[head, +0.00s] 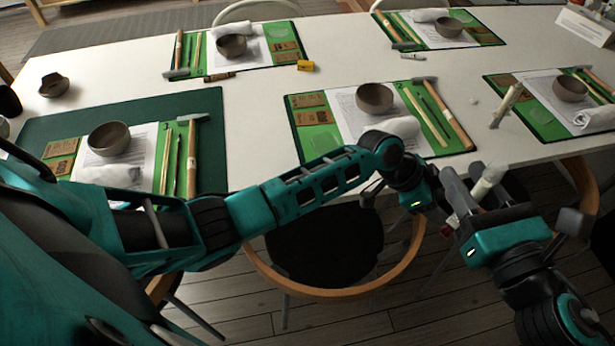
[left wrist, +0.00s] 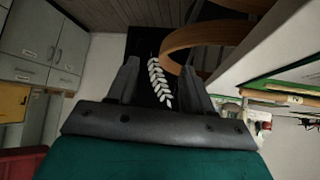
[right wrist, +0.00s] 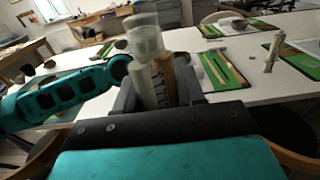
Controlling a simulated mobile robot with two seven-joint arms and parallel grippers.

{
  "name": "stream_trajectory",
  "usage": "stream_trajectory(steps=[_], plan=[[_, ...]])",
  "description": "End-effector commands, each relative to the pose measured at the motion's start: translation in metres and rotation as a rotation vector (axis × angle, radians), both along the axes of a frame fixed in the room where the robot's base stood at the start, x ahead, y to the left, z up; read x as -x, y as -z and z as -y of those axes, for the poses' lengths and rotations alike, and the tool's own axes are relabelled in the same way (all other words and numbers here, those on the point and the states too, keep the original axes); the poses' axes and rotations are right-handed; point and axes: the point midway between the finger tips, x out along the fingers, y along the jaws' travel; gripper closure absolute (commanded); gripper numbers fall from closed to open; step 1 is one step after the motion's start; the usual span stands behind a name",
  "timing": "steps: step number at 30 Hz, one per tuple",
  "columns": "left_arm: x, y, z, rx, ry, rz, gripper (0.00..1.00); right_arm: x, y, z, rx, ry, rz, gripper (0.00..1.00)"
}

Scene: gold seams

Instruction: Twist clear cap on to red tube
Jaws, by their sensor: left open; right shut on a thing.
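My right gripper (head: 472,182) is shut on a slender tube with a pale, clear-looking cap (head: 492,178) at its upper end. A small red part (head: 450,222) shows below and left of the fingers; it may be the tube's lower end. In the right wrist view the clear cap (right wrist: 145,38) stands above the tube body (right wrist: 158,82) between the fingers. I cannot tell how firmly the cap is seated. My left gripper (head: 446,212) is close by, lower and partly hidden. In the left wrist view (left wrist: 165,80) its fingers are apart, with nothing gripped between them.
A white table (head: 260,90) beyond my arms holds green mats with bowls (head: 375,97), hammers and papers. A round wooden chair (head: 330,290) is below my left arm, near the table's edge.

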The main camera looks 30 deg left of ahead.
Motion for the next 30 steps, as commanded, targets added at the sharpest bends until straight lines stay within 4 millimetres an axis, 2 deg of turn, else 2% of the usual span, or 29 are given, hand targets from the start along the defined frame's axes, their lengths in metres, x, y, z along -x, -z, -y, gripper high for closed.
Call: stream_trajectory(steps=[1, 6, 14, 18, 24, 30], plan=[[0.009, 0.014, -0.008, 0.013, -0.067, -0.017, 0.49, 0.0, 0.0, 0.0, 0.0, 0.0, 0.0, 1.0], [0.03, 0.045, -0.039, 0.048, -0.288, -0.027, 0.49, 0.0, 0.0, 0.0, -0.001, 0.0, 0.001, 1.0], [0.075, 0.073, -0.097, 0.078, -0.587, 0.006, 0.49, 0.0, 0.0, 0.0, -0.001, 0.0, 0.001, 1.0], [0.104, 0.079, -0.135, 0.081, -0.729, 0.043, 0.49, 0.0, 0.0, 0.0, -0.001, 0.0, 0.001, 1.0], [0.146, 0.075, -0.184, 0.07, -0.879, 0.113, 0.49, 0.0, 0.0, 0.0, 0.0, 0.0, 0.0, 1.0], [0.172, 0.066, -0.213, 0.059, -0.948, 0.168, 0.49, 0.0, 0.0, 0.0, 0.0, 0.0, 0.0, 1.0]])
